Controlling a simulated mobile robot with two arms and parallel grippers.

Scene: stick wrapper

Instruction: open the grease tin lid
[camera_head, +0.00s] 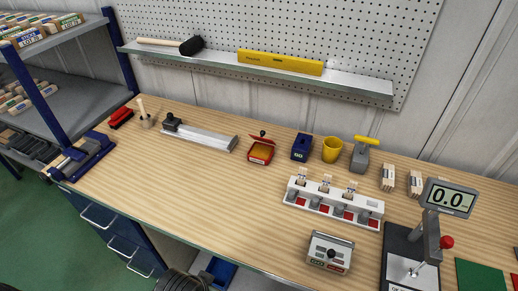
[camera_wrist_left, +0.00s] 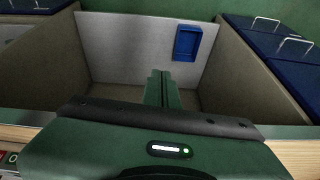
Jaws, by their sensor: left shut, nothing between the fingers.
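The grease tin (camera_head: 260,153) is a small red box near the middle of the bench in the head view. Its red lid (camera_head: 263,140), with a dark knob, stands tilted up at the back, and yellow-orange grease shows inside. My left gripper (camera_wrist_left: 163,76) shows in the left wrist view with its green fingers together and nothing between them. It is away from the tin, pointing toward the open space under the bench. The tin is not in the wrist view. My right gripper is in neither view.
A metal rail tool (camera_head: 205,137) lies left of the tin; a blue box (camera_head: 301,148) and yellow cup (camera_head: 332,150) stand right of it. A white fixture (camera_head: 333,203) is in front right. The bench front left of centre is clear. A blue bin (camera_wrist_left: 187,42) is below.

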